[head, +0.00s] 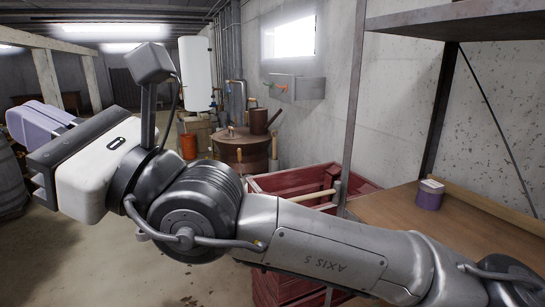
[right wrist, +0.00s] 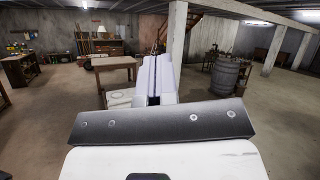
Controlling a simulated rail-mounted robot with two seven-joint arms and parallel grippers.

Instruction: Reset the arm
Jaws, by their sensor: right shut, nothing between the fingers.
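My right arm comes in from the right edge of the head view and stretches across to the left. Its gripper (head: 38,121) is at the far left of that view, held up in the air with pale lavender fingers. The right wrist view shows the two fingers (right wrist: 154,80) together, with only a thin dark line between them and nothing held. The fingers point out over the open room and appear clear of any object. My left gripper is in neither view. No beam scale can be made out.
A red wooden crate (head: 283,182) stands behind the forearm. A wooden shelf board (head: 420,211) with a purple container (head: 430,198) is at right. A barrel (head: 237,150) bears a watering can (head: 262,121). The right wrist view shows a wooden table (right wrist: 116,66), another barrel (right wrist: 228,78) and open floor.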

